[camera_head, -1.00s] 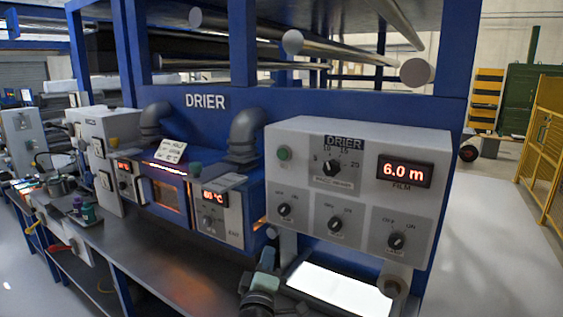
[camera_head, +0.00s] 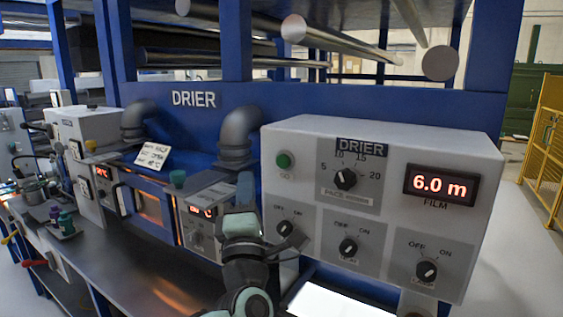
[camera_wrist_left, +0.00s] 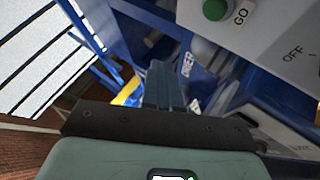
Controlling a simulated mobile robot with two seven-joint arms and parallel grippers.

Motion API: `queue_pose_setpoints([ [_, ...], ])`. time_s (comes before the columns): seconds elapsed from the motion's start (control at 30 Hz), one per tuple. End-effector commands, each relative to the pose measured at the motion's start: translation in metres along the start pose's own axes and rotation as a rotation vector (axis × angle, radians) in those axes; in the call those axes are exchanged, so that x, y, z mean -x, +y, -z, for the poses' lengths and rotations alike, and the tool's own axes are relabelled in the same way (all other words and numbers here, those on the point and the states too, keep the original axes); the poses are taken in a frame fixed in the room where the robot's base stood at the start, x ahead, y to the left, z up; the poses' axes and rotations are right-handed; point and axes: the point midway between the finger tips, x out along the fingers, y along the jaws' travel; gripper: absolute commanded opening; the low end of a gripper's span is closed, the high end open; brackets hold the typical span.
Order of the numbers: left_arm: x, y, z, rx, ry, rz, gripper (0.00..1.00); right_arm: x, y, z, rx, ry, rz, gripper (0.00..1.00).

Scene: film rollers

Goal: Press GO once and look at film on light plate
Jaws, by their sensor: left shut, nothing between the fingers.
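The green GO button (camera_head: 283,161) is at the upper left of the grey DRIER control panel (camera_head: 400,150). It also shows at the top of the left wrist view (camera_wrist_left: 214,9). My left gripper (camera_head: 246,187) is shut and empty, pointing up in front of the drier, left of and a little below the button and apart from it in the picture. Its closed fingers (camera_wrist_left: 166,85) show in the left wrist view. The bright white light plate (camera_head: 335,304) lies below the panel, partly cut off by the frame; I cannot make out film on it. My right gripper is out of view.
The red display (camera_head: 441,186) reads 6.0 m above the word FILM. Several black knobs, such as the pace knob (camera_head: 345,179), stick out of the panel. Grey pipes (camera_head: 238,135) and a small card (camera_head: 153,156) stand left. Metal rollers (camera_head: 340,42) run overhead.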

Motion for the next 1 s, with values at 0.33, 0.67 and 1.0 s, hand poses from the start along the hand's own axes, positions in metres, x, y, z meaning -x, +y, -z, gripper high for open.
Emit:
queue_pose_setpoints([
  [0.33,-0.015,-0.009,-0.011,-0.004,-0.002,0.003,0.0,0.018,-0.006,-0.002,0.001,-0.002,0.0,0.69],
  [0.67,-0.048,-0.029,-0.033,-0.003,-0.001,-0.001,0.0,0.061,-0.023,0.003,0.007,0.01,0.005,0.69],
  [1.0,-0.061,-0.045,-0.044,-0.003,-0.001,0.001,0.0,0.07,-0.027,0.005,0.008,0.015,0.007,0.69],
])
